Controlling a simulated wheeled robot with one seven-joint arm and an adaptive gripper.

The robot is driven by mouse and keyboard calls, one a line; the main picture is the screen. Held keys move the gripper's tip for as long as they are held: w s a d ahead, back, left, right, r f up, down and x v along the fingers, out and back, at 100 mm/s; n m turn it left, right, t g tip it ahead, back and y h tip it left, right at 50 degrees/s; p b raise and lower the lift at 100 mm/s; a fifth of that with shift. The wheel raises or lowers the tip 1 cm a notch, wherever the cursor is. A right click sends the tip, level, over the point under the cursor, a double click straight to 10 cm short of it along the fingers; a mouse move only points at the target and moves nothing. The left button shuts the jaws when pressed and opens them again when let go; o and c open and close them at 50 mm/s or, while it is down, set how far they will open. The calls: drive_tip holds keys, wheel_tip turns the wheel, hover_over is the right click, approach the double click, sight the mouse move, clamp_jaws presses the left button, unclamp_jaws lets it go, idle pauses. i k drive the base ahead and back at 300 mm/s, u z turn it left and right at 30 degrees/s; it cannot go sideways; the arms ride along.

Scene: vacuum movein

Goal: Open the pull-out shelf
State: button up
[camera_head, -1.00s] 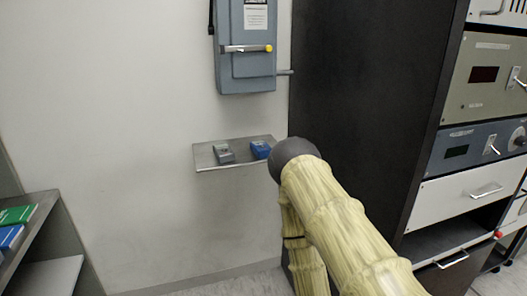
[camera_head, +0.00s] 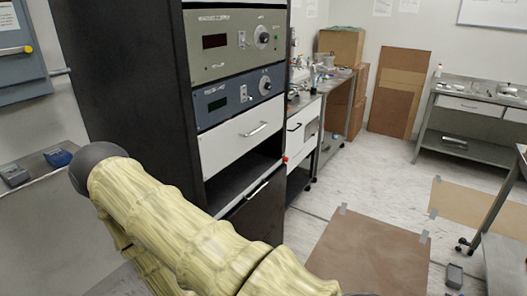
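A tall black equipment rack (camera_head: 130,90) stands left of the middle. It holds a white drawer front (camera_head: 225,146) with a bar handle (camera_head: 255,130), and it is shut. Below it is an open dark gap (camera_head: 232,182), then a black front (camera_head: 262,212) with a silver handle (camera_head: 258,190) near its top edge. Which of these is the pull-out shelf I cannot tell. My pale-covered arm crosses the lower left and hides the lower rack. My gripper is not in view.
Two instrument panels sit above the drawer (camera_head: 238,42). A counter (camera_head: 305,110) stands beyond the rack. A brown mat (camera_head: 370,255) and open floor lie to the right, with a wheeled table at the right edge.

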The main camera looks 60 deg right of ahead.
sight(223, 190)
drive_tip(key=z, duration=2.8)
drive_tip(key=k, duration=0.85)
drive_tip(key=u, duration=0.85)
drive_tip(key=i, duration=0.95)
drive_tip(key=k, duration=0.45)
drive_tip(key=z, duration=0.7)
drive_tip(key=i, duration=0.7)
